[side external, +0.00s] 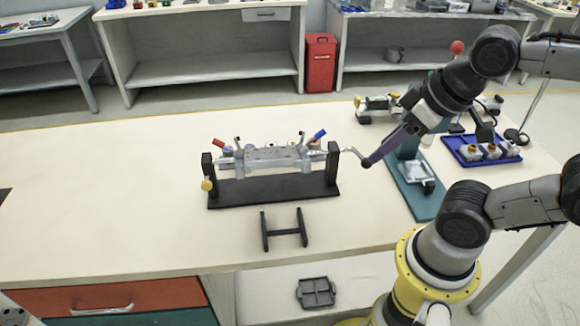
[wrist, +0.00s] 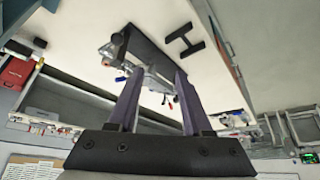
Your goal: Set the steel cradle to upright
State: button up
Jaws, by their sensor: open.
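The steel cradle (side external: 273,157) is a grey metal frame hung between two black posts on a black base (side external: 270,192). Its plate faces up and toward the camera, with prongs rising behind; its exact tilt is hard to judge. Red and blue handled pieces show around it. A crank (side external: 350,151) sticks out past the right post toward my gripper (side external: 371,160). My gripper is open, its purple fingers reaching down from the right to the crank's outer end. In the wrist view the fingers (wrist: 156,80) are apart, with the cradle partly hidden beyond them; contact cannot be told.
A black H-shaped stand (side external: 284,230) lies in front of the base. A teal-based fixture (side external: 424,199) stands close on the right. A blue tray (side external: 466,157) with several small parts is behind it. The table's left side is mostly clear.

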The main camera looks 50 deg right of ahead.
jog(key=shift+o, duration=0.3)
jog(key=shift+o, duration=0.8)
jog(key=m+g, duration=0.2)
jog(key=g, duration=0.4)
send_over(366, 163)
jog(key=d, duration=0.1)
jog(key=f, duration=0.1)
notch_tip(366, 163, down, 13)
jog(key=shift+w+f, duration=0.15)
grip_shut()
dwell(0.6)
